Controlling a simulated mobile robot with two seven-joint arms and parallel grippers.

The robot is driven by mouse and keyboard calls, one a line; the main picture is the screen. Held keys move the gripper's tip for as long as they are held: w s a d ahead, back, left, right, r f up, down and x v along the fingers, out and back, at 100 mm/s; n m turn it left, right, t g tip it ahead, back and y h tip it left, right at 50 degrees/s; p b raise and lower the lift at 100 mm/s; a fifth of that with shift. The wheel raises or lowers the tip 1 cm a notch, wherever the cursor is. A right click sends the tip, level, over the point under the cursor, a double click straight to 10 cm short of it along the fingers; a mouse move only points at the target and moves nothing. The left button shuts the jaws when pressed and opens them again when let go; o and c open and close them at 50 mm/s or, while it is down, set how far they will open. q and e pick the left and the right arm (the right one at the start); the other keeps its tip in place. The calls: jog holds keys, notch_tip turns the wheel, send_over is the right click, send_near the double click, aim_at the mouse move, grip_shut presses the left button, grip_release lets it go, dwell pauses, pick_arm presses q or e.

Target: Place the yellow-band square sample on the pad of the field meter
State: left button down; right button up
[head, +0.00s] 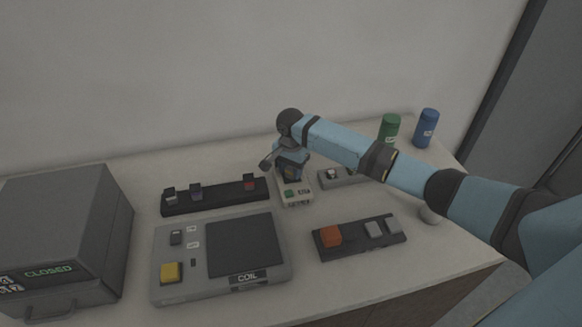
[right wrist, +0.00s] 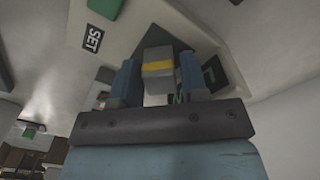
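The yellow-band square sample (right wrist: 158,68) is a small grey block with a yellow stripe, seen between the two blue fingers of my right gripper (right wrist: 160,80) in the right wrist view. The fingers appear closed on its sides. Behind it is the pale field meter (right wrist: 135,22) with a SET label and a dark area bearing green characters. In the head view my right gripper (head: 289,168) is over the rear part of the field meter (head: 296,201), hiding its pad. I cannot tell whether the sample touches the pad. My left gripper is not in view.
A dark rack (head: 215,197) with small samples stands left of the meter. The COIL unit (head: 170,240) lies in front, a button box (head: 360,240) front right, and a grey closed box (head: 65,230) far left. Green (head: 389,128) and blue (head: 427,127) bottles stand at the back right.

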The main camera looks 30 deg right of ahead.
jog(key=shift+r, duration=0.25)
notch_tip(320, 180, up, 12)
dwell(0.5)
jog(key=shift+f, duration=0.15)
